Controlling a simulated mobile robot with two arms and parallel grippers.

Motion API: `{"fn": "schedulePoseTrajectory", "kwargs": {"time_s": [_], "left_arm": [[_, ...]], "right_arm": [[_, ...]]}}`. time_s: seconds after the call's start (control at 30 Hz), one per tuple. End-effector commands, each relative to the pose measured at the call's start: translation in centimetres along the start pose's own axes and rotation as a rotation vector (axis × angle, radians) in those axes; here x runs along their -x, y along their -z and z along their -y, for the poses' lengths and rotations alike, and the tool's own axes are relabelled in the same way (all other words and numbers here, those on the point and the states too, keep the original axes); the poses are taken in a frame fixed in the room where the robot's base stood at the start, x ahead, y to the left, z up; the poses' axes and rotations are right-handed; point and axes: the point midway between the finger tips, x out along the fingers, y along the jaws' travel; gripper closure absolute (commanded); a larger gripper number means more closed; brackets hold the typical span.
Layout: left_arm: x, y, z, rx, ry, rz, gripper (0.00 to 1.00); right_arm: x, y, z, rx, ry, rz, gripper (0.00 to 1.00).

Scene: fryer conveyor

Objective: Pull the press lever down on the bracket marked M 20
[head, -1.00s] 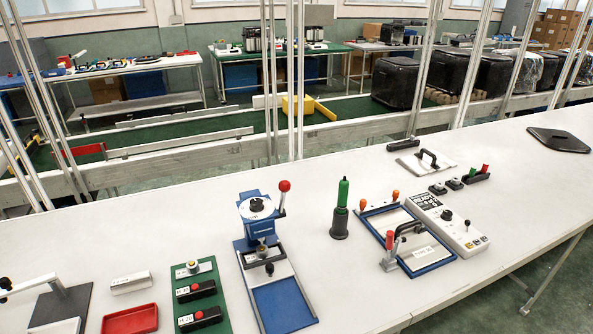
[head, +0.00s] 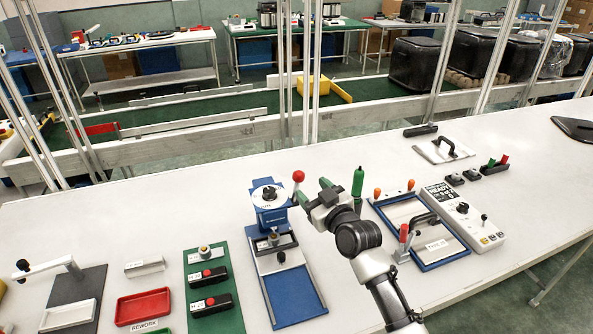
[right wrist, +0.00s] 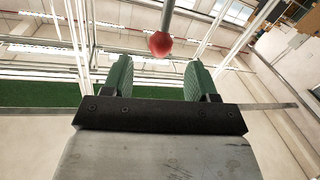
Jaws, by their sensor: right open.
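The blue press (head: 270,212) stands on a long base with a blue plate. Its lever rises at its right side and ends in a red ball knob (head: 298,176). My right gripper (head: 313,190) is open and empty, with green fingers, just right of the knob in the head view. In the right wrist view the knob (right wrist: 160,44) shows beyond the fingertips, in line with the gap between them (right wrist: 156,66). A green board (head: 229,318) holds black blocks with red buttons; the label on the lower block (head: 211,304) seems to read M 20. My left gripper is out of view.
A green bottle-like tool (head: 358,181) stands close behind my right gripper. A blue-framed fixture (head: 458,262) with a red-handled clamp and a white control box (head: 463,214) lie to the right. A red tray (head: 143,306) lies left of the green board. The table's front right is clear.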

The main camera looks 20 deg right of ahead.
Motion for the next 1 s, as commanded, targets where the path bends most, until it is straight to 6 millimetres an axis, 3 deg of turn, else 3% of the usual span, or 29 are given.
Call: {"fn": "schedulePoseTrajectory", "kwargs": {"time_s": [0.3, 0.5, 0.93, 1.0], "left_arm": [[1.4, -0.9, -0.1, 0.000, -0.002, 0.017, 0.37], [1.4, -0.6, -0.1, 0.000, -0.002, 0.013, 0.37], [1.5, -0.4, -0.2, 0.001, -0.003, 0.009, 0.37], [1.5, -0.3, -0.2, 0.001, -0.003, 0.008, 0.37]], "right_arm": [[-5.8, 0.2, 0.0, 0.000, 0.001, 0.001, 0.42], [-8.0, 0.0, 0.1, 0.000, 0.003, 0.002, 0.42], [-8.7, 0.0, 0.1, 0.000, 0.001, 0.002, 0.42], [-8.7, -0.1, 0.1, 0.000, 0.001, 0.002, 0.52]]}}
